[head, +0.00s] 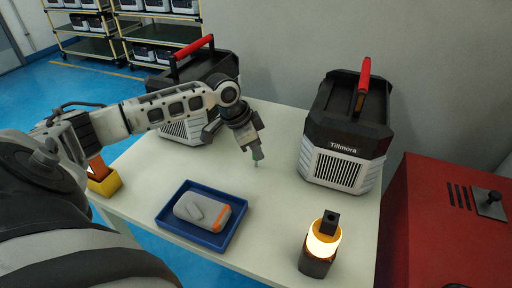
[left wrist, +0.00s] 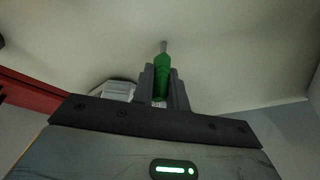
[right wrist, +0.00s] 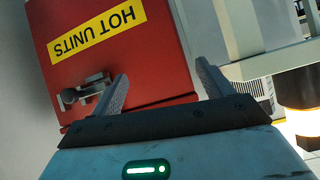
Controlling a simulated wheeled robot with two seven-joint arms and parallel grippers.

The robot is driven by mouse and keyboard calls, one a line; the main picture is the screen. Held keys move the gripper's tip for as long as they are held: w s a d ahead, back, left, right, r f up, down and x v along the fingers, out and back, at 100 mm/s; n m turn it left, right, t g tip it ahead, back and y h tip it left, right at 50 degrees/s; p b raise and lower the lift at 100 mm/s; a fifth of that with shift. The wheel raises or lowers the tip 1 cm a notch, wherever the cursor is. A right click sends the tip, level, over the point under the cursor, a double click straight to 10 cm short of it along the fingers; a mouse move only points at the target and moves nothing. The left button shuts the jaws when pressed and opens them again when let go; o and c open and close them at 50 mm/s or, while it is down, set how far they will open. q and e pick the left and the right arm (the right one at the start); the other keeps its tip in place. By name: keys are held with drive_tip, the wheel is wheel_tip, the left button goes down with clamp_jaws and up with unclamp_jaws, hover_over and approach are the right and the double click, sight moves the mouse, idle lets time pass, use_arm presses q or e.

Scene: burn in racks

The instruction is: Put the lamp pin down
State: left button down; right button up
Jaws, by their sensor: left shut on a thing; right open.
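The lamp pin (left wrist: 162,78) is green with a thin metal tip. My left gripper (left wrist: 161,86) is shut on it. In the head view the left gripper (head: 254,148) holds the pin (head: 257,155) tip down, low over the middle of the white table (head: 270,120); I cannot tell whether the tip touches the table. My right gripper (right wrist: 163,84) is open and empty in the right wrist view, in front of a red cabinet marked HOT UNITS (right wrist: 120,50). The right gripper is not seen in the head view.
A black and white Tillmora unit (head: 345,130) stands right of the pin, another (head: 180,128) behind the left arm. A blue tray (head: 228,232) holds a grey and orange device (head: 210,212). A glowing lamp (head: 322,245) stands at front right, a yellow holder (head: 106,184) at left.

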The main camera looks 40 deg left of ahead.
use_arm(q)
drive_tip(key=c, duration=1.4)
unclamp_jaws()
drive_tip(key=shift+f, duration=0.1)
drive_tip(key=v, duration=1.2)
drive_tip(key=shift+p, duration=0.35)
